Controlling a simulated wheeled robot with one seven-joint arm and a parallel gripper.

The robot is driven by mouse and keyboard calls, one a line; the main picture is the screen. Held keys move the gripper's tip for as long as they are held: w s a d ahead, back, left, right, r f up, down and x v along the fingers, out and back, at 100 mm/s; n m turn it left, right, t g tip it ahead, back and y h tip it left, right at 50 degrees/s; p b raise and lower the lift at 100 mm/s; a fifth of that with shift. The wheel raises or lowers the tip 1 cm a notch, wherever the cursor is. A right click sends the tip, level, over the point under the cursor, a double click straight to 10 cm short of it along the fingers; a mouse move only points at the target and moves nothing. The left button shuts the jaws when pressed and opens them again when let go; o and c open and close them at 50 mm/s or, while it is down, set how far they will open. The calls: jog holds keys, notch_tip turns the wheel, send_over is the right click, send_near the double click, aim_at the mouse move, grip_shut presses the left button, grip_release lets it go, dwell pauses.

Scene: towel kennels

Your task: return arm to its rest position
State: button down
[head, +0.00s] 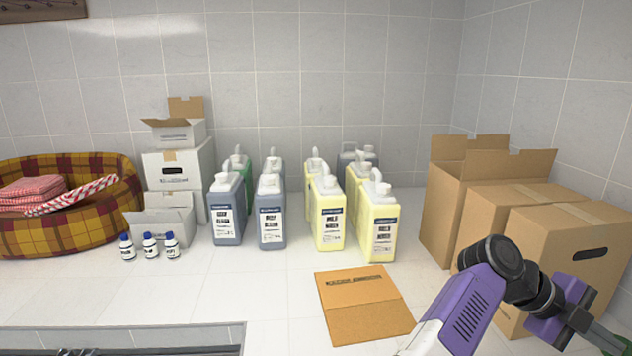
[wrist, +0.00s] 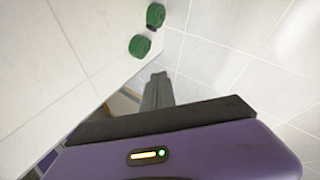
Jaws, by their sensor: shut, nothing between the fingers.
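My gripper (head: 598,338) is at the lower right of the head view, in front of the cardboard boxes, with its tip close to the picture's edge. In the wrist view my gripper (wrist: 158,90) shows as dark fingers together beyond the purple housing, with nothing held between them. My purple and white arm comes up from the bottom of the head view and bends right at a black joint.
Brown cardboard boxes (head: 555,262) stand behind my arm. A flattened carton (head: 362,303) lies left of it. Several jugs (head: 378,230), small bottles (head: 150,246), white boxes (head: 173,172) and a plaid pet bed (head: 60,236) stand further left. Two green round items (wrist: 140,46) show in the wrist view.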

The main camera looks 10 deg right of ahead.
jog(key=s+d+r+n+h, duration=0.1)
jog(key=s+d+r+h, duration=0.2)
jog(key=s+r+h, duration=0.3)
jog(key=s+d+r+n+h, duration=0.1)
jog(key=s+d+r+h, duration=0.15)
jog(key=r+h, duration=0.45)
jog(key=a+f+n+t+y, duration=0.2)
jog(key=a+n+t+y, duration=0.35)
jog(key=n+t, duration=0.75)
jog(key=a+f+n+t+y, duration=0.1)
jog(key=a+n+t+y, duration=0.1)
jog(key=a+n+t, duration=0.9)
jog(key=s+a+f+n+t+y, duration=0.4)
jog(key=a+f+n+t+y, duration=0.15)
jog(key=f+n+y, duration=0.55)
jog(key=s+a+f+m+g+y, duration=0.1)
jog(key=s+a+f+g+y, duration=0.2)
jog(key=s+a+f+g, duration=0.35)
jog(key=s+a+f+m+g+y, duration=0.1)
jog(key=s+a+f+g+y, duration=0.2)
jog(key=s+a, duration=0.6)
notch_tip(320, 180, down, 11)
jog(key=s+b, duration=0.1)
jog(key=b, duration=0.9)
jog(key=shift+s+d+r, duration=0.2)
jog(key=shift+d, duration=0.1)
